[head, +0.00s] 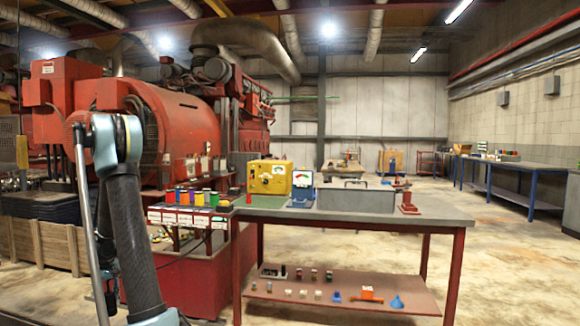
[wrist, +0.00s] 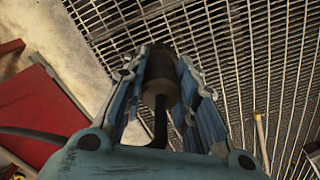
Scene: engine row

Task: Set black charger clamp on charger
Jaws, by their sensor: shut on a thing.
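My gripper (wrist: 162,66) shows in the wrist view, its fingers closed on both sides of a dark, roughly cylindrical thing, which looks like the black charger clamp (wrist: 161,84). A black cable or stem bends down from it toward my palm. In the head view my arm rises at the left; the gripper and clamp cannot be made out there. A yellow box with a dial (head: 269,178), which may be the charger, stands on the workbench. A smaller blue box with a meter (head: 302,184) stands to its right. The held thing is apart from both boxes.
The workbench (head: 440,219) also bears a grey bin (head: 355,199), a red stand (head: 407,197) and colored spools (head: 195,198). Its lower shelf (head: 345,284) holds small parts. A big red engine (head: 185,120) stands behind at left. Metal grating (wrist: 245,60) fills much of the wrist view.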

